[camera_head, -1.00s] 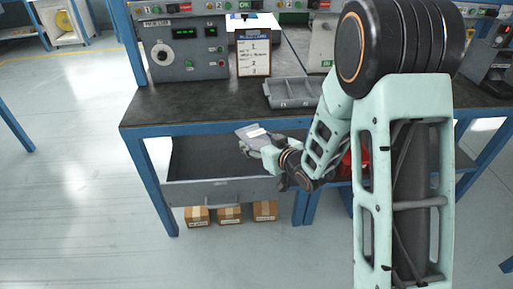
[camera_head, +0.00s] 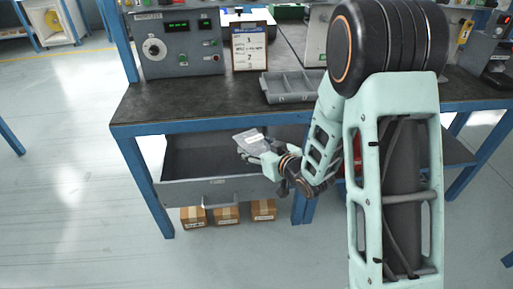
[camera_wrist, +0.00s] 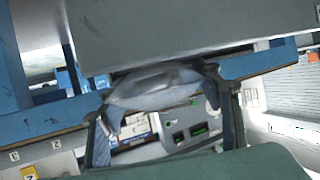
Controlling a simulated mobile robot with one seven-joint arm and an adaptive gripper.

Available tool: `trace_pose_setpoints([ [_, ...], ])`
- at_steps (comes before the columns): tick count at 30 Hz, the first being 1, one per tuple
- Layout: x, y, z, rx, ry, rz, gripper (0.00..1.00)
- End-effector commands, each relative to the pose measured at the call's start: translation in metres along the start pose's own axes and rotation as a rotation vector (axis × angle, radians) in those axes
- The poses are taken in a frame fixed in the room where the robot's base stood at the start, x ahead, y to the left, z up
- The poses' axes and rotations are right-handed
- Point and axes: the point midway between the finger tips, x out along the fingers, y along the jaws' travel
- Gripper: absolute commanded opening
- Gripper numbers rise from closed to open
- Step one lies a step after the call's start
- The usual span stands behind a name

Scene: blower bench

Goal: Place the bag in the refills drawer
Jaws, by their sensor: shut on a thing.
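A grey bag with a pale label (camera_head: 250,141) is held tilted in my gripper (camera_head: 258,150). In the wrist view the bag (camera_wrist: 160,88) is squeezed between the two fingers (camera_wrist: 170,100). In the head view an open drawer (camera_head: 215,190) sticks out below the bench top, with a dark inside and a grey front. The bag appears over the right part of the drawer opening, just in front of the bench edge; its height above the drawer floor is hard to tell. The drawer's label is too small to read.
The bench top (camera_head: 190,105) overhangs the back of the drawer. A grey divided tray (camera_head: 292,88) and a clipboard (camera_head: 250,50) are on it. Several cardboard boxes (camera_head: 227,215) sit below the drawer. A red object (camera_head: 357,155) is partly hidden behind my arm.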

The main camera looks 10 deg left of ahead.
Motion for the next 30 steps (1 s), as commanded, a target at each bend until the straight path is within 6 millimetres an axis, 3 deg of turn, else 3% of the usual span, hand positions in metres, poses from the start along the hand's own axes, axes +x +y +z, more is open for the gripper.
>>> trace_pose_setpoints([
  [8,0.002,0.001,0.004,-0.001,0.004,0.001,0.2],
  [9,0.002,0.0,0.005,0.0,0.0,0.001,0.6],
  [14,0.002,0.0,0.005,0.0,0.0,0.001,0.76],
  [23,0.002,0.0,0.004,0.0,0.0,0.0,0.76],
  [30,-0.005,0.0,-0.012,0.0,-0.001,0.0,0.76],
])
